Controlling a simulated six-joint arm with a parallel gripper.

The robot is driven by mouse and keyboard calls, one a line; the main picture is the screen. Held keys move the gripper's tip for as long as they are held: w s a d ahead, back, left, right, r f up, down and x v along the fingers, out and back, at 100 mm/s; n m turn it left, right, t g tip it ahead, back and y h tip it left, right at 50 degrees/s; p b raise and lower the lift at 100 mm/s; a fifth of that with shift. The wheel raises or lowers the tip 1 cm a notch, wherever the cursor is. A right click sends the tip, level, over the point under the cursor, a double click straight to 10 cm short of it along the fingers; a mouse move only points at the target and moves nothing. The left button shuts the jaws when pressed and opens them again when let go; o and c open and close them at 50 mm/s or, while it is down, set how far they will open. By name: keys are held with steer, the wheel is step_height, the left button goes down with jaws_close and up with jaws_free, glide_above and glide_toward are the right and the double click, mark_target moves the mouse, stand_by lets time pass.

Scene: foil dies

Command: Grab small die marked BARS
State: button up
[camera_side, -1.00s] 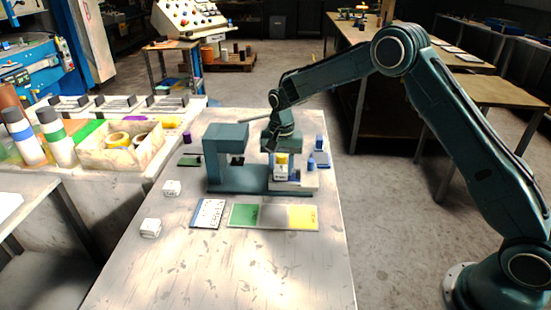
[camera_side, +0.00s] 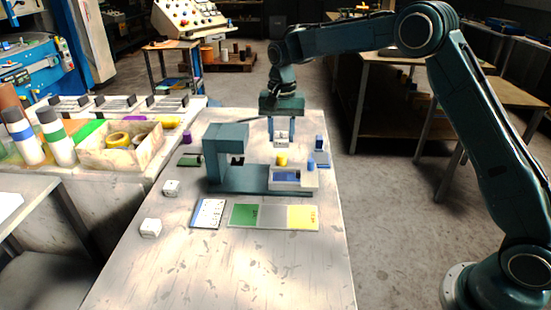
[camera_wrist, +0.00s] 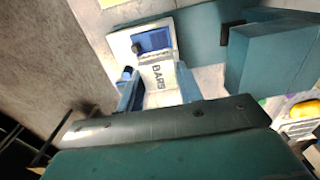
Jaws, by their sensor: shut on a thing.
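The small white die marked BARS (camera_wrist: 158,76) is between my gripper's two blue fingers in the wrist view, its lettering facing the camera. In the side view my gripper (camera_side: 282,132) points down and is shut on this die (camera_side: 282,138), holding it up above the teal press's right end. The press (camera_side: 226,150) stands on the table.
Two other white blocks (camera_side: 171,187) (camera_side: 150,228) lie at the left. A green, grey and yellow strip (camera_side: 273,216) and a marked card (camera_side: 207,213) lie in front. The near table is clear.

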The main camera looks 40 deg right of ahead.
mark_target(281, 134)
step_height(281, 134, up, 9)
steer(key=shift+r, duration=0.15)
steer(key=shift+a, duration=0.1)
stand_by(0.7)
